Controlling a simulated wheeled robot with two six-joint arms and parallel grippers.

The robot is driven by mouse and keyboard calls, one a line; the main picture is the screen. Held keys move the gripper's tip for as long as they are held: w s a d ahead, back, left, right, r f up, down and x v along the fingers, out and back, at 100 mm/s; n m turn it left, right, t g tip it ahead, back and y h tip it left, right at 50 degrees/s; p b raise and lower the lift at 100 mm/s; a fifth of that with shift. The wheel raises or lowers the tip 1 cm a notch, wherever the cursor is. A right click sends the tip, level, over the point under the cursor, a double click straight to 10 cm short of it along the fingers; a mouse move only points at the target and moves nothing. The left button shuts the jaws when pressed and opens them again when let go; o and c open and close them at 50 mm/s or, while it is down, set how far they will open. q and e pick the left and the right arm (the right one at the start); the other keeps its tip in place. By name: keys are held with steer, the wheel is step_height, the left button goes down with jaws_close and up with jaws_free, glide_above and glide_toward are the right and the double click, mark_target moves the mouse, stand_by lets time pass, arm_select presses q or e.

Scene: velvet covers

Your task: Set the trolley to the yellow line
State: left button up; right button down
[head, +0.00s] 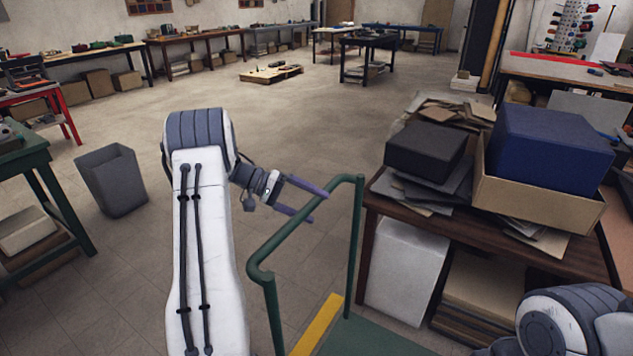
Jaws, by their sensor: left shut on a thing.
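The trolley has a green tubular handle (356,240) and a flat green deck (368,340) at the bottom of the head view. My left gripper (318,205) is shut on the top bar of the handle, with its purple fingers on either side of the bar. A yellow strip (318,324), which looks like the yellow line, shows along the left edge of the deck; its lower part is cut off by the frame. Most of the deck is out of frame. My right arm shows at the bottom right, but its gripper is out of view.
A brown table (480,232) with a blue box (549,148), a black box (426,149) and loose sheets stands close to the right of the trolley. A grey bin (112,180) stands at the left. The floor ahead (290,120) is open, with a low pallet (271,74) farther back.

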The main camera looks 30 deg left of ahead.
arm_select(q)
step_height(320, 180, up, 8)
steer(key=d+h, duration=0.1)
steer(key=h, duration=0.2)
steer(key=shift+w+d+r+m+t, duration=0.15)
steer(key=shift+d+r+m+t, duration=0.05)
steer(key=shift+d+m+t, duration=0.2)
steer(key=f+y, duration=0.1)
steer(key=f, duration=0.1)
steer(key=a+f+y, duration=0.1)
steer(key=f, duration=0.1)
steer(key=f+y, duration=0.1)
steer(key=f, duration=0.2)
steer(key=shift+a+n+g, duration=0.35)
steer(key=shift+n+g, duration=0.05)
steer(key=shift+s+a+r+p, duration=0.2)
steer(key=shift+s+a+p, duration=0.25)
steer(key=shift+a+p, duration=0.35)
steer(key=s+a+p, duration=0.4)
steer(key=a+p, duration=0.2)
steer(key=a, duration=0.3)
steer(key=shift+a+r+p, duration=0.15)
steer(key=shift+r+p, duration=0.15)
steer(key=shift+r, duration=0.15)
steer(key=shift+s, duration=0.1)
